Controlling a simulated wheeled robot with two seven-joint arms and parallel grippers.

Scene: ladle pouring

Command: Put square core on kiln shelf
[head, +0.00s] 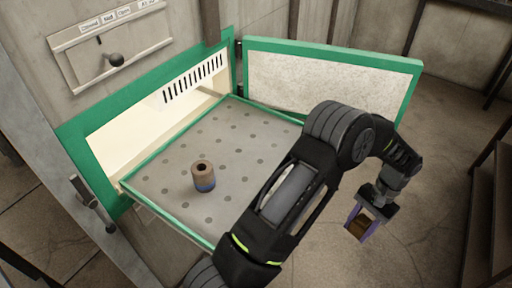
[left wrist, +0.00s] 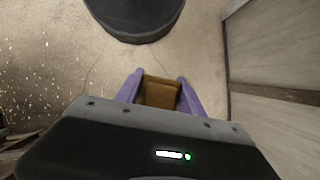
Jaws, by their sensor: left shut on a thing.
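My left gripper (head: 362,222) is at the right of the head view, beyond the right side of the shelf and over the floor. Its purple fingers are shut on a brown block, the square core (head: 357,229). In the left wrist view the core (left wrist: 160,93) sits between the two purple fingers of the gripper (left wrist: 160,90). The kiln shelf (head: 165,172) is a grey, dotted plate with a green rim, pulled out in front of the kiln opening. A round core (head: 203,175), brown above and blue below with a hole in its top, stands upright on it. My right gripper is not in view.
The kiln door (head: 330,80) stands open behind the shelf, green-edged with a pale speckled inner face. A latch handle (head: 92,203) is at the left of the opening. A lever panel (head: 110,45) is on the wall above. Much of the shelf around the round core is free.

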